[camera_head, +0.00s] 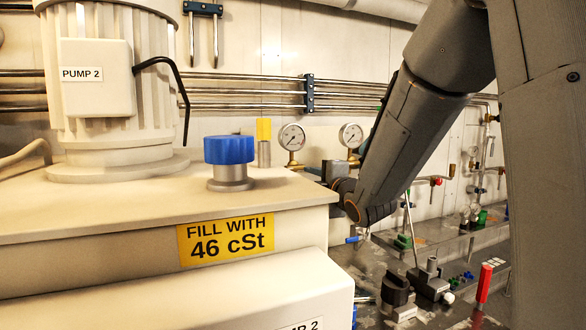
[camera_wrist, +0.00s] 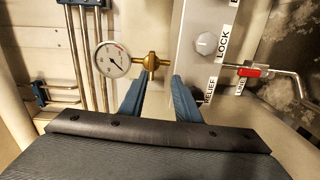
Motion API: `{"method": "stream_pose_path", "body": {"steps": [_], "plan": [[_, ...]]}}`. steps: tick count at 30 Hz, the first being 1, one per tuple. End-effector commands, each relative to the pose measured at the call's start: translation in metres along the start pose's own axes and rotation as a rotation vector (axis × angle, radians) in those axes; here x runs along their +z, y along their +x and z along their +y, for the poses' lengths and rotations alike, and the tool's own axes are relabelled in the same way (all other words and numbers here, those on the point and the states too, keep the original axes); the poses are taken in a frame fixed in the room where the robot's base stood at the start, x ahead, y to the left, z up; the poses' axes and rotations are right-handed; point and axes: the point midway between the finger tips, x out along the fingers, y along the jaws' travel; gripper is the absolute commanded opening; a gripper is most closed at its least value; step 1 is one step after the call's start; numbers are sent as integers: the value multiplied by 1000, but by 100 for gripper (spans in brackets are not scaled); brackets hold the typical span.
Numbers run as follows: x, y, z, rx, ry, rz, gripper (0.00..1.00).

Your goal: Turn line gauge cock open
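A round white pressure gauge (camera_wrist: 112,60) with a brass fitting (camera_wrist: 152,62) shows in the wrist view. My gripper (camera_wrist: 158,84) is open, its two blue fingers spread to either side below the brass fitting, with nothing held between them. I cannot tell whether the fingers touch the fitting. Which of these parts is the line gauge cock is not clear. In the head view two gauges (camera_head: 292,137) (camera_head: 350,135) stand behind the tank, and my gripper is mostly hidden.
A grey plate with a round knob (camera_wrist: 207,43) and LOCK and RELIEF labels is right of the fingers. The cream tank (camera_head: 110,215) with a blue cap (camera_head: 229,150) stands close left of my arm. A cluttered bench with a red handle (camera_head: 484,283) is at lower right.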

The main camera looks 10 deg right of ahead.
Motion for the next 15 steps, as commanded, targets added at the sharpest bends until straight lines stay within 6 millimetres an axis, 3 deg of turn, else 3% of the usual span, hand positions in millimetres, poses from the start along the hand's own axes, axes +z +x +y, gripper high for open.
{"method": "stream_pose_path", "body": {"steps": [7,15], "plan": [[-2,14,15,49,-59,21,30],[-3,53,17,47,-55,20,30]]}}
